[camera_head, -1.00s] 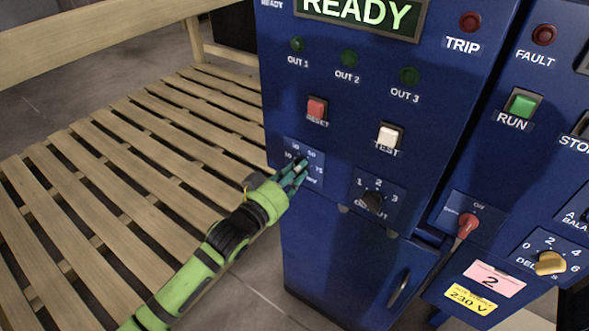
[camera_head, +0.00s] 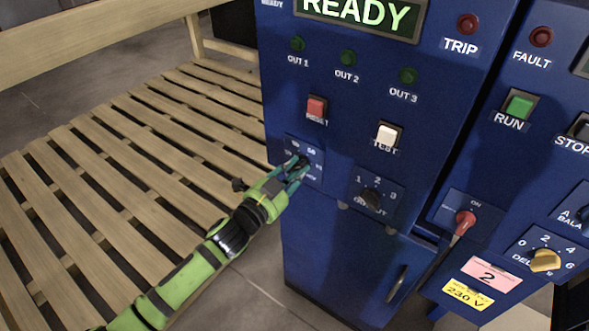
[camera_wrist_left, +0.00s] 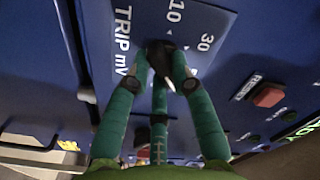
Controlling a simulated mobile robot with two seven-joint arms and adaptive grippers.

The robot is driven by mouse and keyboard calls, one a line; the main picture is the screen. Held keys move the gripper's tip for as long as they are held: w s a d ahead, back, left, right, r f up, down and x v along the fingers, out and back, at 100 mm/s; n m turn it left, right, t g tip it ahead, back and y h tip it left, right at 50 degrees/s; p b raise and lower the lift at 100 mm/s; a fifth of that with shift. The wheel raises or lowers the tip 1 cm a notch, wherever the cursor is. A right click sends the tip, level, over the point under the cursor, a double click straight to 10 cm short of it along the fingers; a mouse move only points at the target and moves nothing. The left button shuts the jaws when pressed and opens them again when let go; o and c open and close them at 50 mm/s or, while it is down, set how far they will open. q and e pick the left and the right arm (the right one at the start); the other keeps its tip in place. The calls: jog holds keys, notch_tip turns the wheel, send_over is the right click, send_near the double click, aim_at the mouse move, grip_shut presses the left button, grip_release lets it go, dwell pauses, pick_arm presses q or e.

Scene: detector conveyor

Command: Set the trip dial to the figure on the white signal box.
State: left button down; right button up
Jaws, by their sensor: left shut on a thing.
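The trip dial is a small dark knob (camera_wrist_left: 158,48) on a blue plate marked TRIP mV in the left wrist view. The figures 10 and 30 are readable there. In the head view its plate (camera_head: 316,154) is low on the left of the blue cabinet, and the fingers partly cover the knob and figures. I cannot tell which figure the knob points to. My left gripper (camera_head: 296,170) is shut on the dial knob, its teal fingers around it in the wrist view (camera_wrist_left: 160,75). No white signal box is in view. My right gripper is not in view.
The cabinet has a READY display (camera_head: 358,12), a red RESET button (camera_head: 316,107), a white TEST button (camera_head: 388,136) and an output selector (camera_head: 371,199) close to the trip dial. A red switch (camera_head: 464,222) is farther right.

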pick_arm(q)
jog(key=m, duration=0.4)
jog(key=shift+w+a+m, duration=0.1)
jog(key=shift+w+m, duration=0.05)
jog(key=shift+m, duration=1.75)
jog(key=shift+r, duration=0.1)
jog(key=c, duration=1.1)
grip_release()
jog(key=shift+o, duration=0.2)
jog(key=shift+w, duration=0.1)
jog(key=shift+s+a+f, duration=0.15)
jog(key=shift+s+f, duration=0.05)
jog(key=v, duration=1.1)
jog(key=shift+s+a, duration=0.15)
jog(key=shift+s, duration=0.1)
